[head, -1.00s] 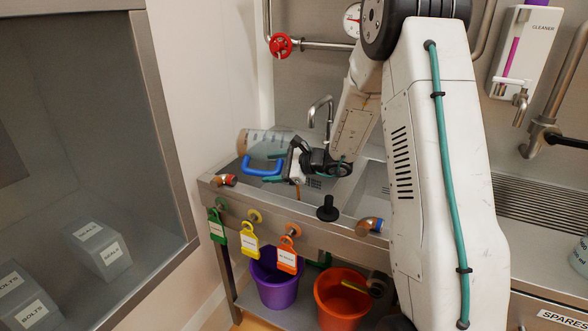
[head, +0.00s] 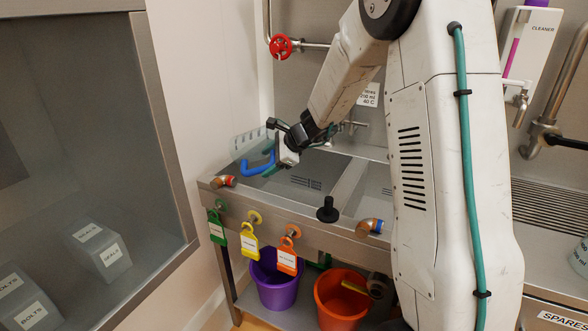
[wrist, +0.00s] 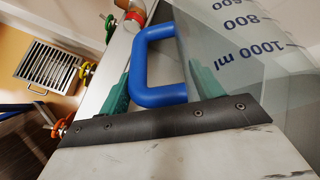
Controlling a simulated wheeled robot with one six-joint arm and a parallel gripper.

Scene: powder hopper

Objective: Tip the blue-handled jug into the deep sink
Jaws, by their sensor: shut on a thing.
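The jug is clear with dark volume marks; its body (head: 248,138) is above the left part of the sink, near the left wall. Its blue handle (head: 258,164) faces the front of the sink. My gripper (head: 272,158) is shut on that handle. In the wrist view, the blue handle (wrist: 143,70) lies between the teal fingertips, and the clear body (wrist: 245,45) shows a 1000 ml mark. The jug looks strongly tilted; its exact angle and its mouth are hard to make out. I see no brown contents in it now. The steel sink (head: 330,166) has two basins.
A tap (head: 348,127) stands behind the sink. Coloured tags (head: 250,240) hang below. A purple bucket (head: 274,280) and an orange bucket (head: 341,298) stand underneath.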

